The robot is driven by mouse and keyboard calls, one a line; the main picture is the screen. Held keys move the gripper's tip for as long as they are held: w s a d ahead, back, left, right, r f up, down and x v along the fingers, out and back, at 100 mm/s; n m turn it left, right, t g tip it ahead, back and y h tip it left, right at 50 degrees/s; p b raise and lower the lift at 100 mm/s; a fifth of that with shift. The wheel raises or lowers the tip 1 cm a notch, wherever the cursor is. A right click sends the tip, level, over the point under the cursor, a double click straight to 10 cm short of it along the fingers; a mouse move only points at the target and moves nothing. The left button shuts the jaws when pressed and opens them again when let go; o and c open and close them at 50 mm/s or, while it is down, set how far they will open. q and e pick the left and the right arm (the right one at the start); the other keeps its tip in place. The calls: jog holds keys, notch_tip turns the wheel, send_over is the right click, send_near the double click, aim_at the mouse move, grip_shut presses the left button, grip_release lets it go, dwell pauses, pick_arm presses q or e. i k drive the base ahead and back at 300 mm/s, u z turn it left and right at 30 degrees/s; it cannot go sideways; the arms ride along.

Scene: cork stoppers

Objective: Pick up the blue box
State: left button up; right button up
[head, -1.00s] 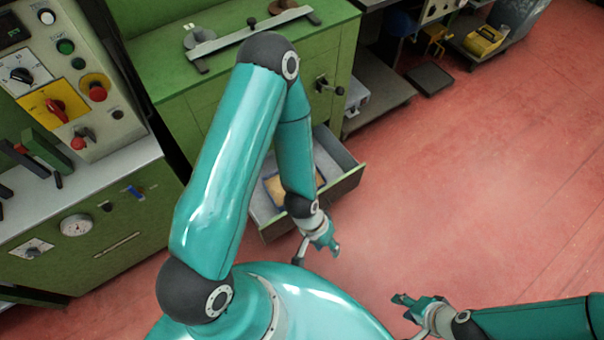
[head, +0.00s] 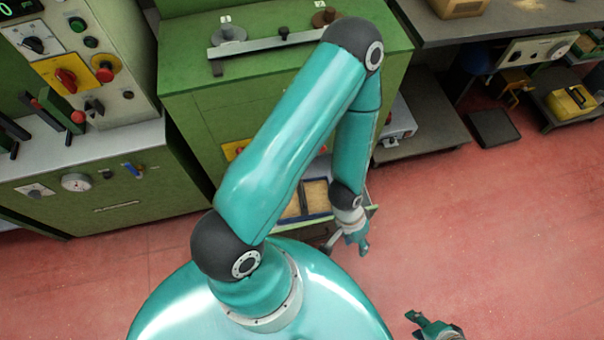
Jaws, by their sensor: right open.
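A shallow blue-rimmed box (head: 329,210) with tan, cork-coloured contents and a divider lies in the open drawer of the green cabinet. My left arm covers part of it. My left gripper (head: 348,246) hangs beside the drawer's front, to the right of and below the box in the head view. Its fingers are spread with nothing between them. My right gripper (head: 418,326) is open and empty at the bottom edge of the picture, far from the box.
The green cabinet (head: 190,110) stands ahead, with a metal bar and fittings on top. A control panel (head: 85,60) and counter are at the left. A grey shelf (head: 432,135) and workbench stand at the right. The red floor (head: 500,230) at the right is clear.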

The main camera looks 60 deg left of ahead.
aim_at(310, 201)
jog(key=u, duration=4.45)
jog(key=k, duration=0.15)
jog(key=z, duration=2.3)
jog(key=k, duration=0.8)
jog(key=u, duration=0.25)
jog(key=i, duration=0.8)
jog(key=z, duration=0.1)
